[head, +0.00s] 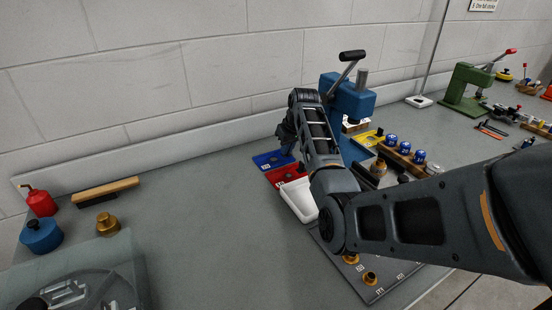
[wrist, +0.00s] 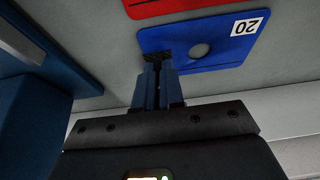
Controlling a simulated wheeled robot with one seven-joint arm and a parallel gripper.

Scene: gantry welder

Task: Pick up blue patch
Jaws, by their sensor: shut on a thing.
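The blue patch (wrist: 222,40) is a flat blue piece with a round hole and a white label reading 20. It fills the upper middle of the wrist view, and in the head view the blue patch (head: 268,160) shows at the back of the bench, left of my arm. My gripper (wrist: 160,62) is shut on the patch's near edge, beside the hole. The fingertips hide that part of the edge. I cannot tell whether the patch is off the bench.
A red patch (head: 285,174) lies beside the blue one, with a white tray (head: 300,199) in front. A blue press (head: 350,98) stands close to the right of my gripper. A wall runs behind the bench (head: 200,240). The bench's middle left is clear.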

